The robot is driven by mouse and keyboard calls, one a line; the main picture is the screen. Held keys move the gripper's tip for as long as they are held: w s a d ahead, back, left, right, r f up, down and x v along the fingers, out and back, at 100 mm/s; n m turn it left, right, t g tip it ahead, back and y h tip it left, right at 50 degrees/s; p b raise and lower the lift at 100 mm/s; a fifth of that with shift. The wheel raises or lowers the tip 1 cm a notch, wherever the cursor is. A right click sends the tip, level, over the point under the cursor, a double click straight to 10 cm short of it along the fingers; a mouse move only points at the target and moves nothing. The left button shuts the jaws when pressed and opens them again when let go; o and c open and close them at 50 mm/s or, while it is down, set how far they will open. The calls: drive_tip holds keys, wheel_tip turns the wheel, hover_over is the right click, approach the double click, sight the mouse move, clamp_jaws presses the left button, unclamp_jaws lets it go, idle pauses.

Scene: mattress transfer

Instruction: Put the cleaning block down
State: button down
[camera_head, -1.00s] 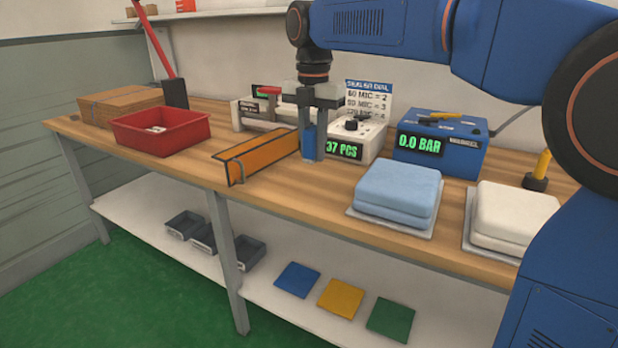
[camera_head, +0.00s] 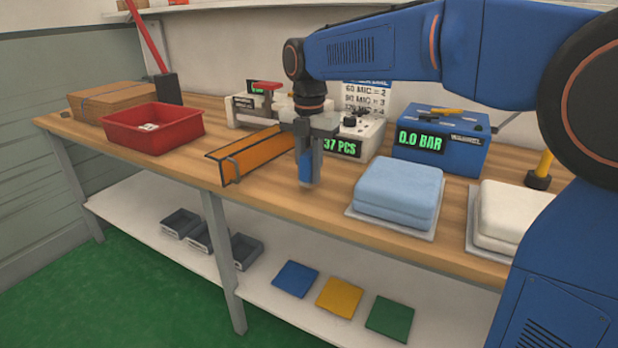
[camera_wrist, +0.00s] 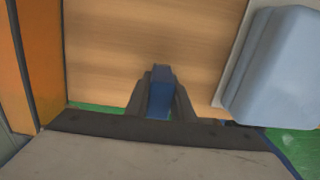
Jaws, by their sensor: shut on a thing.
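The cleaning block is a small blue block (camera_head: 305,167), held upright between the fingers of my gripper (camera_head: 310,165). In the wrist view the blue block (camera_wrist: 160,92) shows between the two dark fingers of my gripper (camera_wrist: 160,95). My gripper is shut on it, over the wooden bench (camera_head: 262,193) near its front edge. It is right of the orange guide and left of the folded blue stack. Whether the block's underside touches the bench top I cannot tell.
An orange guide (camera_head: 255,152) stands close on the left, and a light blue folded stack (camera_head: 398,190) on the right. Behind are a counter reading 37 PCS (camera_head: 345,147) and a blue box reading 0.0 BAR (camera_head: 455,148). A red tray (camera_head: 165,138) is further left.

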sight(309, 153)
drive_tip(key=shift+f, duration=1.1)
drive_tip(key=shift+f, duration=0.1)
drive_tip(key=c, duration=1.5)
unclamp_jaws()
drive_tip(key=shift+c, duration=0.2)
wheel_tip(309, 153, up, 12)
drive_tip(key=shift+r, duration=0.15)
